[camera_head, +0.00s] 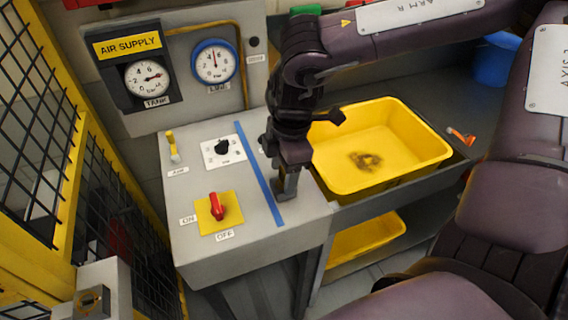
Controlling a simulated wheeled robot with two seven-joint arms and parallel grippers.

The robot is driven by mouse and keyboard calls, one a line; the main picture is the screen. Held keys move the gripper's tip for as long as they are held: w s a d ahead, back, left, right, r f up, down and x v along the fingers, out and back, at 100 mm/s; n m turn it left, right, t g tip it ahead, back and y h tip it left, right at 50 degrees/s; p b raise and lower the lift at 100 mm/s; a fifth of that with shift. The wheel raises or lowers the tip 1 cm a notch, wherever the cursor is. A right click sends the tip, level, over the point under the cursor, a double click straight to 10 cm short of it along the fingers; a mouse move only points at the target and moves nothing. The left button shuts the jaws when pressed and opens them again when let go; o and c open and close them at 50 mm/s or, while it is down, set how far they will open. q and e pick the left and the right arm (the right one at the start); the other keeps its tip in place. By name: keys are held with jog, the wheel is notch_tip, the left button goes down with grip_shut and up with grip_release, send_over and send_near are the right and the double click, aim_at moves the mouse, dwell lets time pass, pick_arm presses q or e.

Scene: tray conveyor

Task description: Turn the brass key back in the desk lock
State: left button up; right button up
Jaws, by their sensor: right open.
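My right gripper (287,190) points down over the right part of the grey desk (245,245), just right of its blue stripe (258,172). Its jaws are open. I cannot make out the brass key or the desk lock; the gripper and wrist cover that part of the desk, and a small label beside them is partly hidden. I cannot tell whether the fingers touch anything. A brass-coloured square fitting (92,302) sits on a grey box at the lower left, apart from the desk. My left gripper is out of view.
On the desk are a red switch (217,207), a black knob (222,147) and a yellow-handled lever (172,146). Gauges (148,78) stand behind. A yellow tray (430,150) is close on the right. Yellow-framed mesh (82,185) bounds the left.

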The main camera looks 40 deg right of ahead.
jog(key=c, duration=1.1)
jog(key=shift+o, duration=0.2)
jog(key=shift+w+n+b, duration=0.1)
jog(key=shift+n+b, duration=0.25)
jog(key=shift+n, duration=0.35)
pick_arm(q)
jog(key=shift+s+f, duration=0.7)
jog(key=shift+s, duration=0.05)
pick_arm(e)
jog(key=shift+n, duration=0.9)
pick_arm(q)
jog(key=shift+b, duration=0.3)
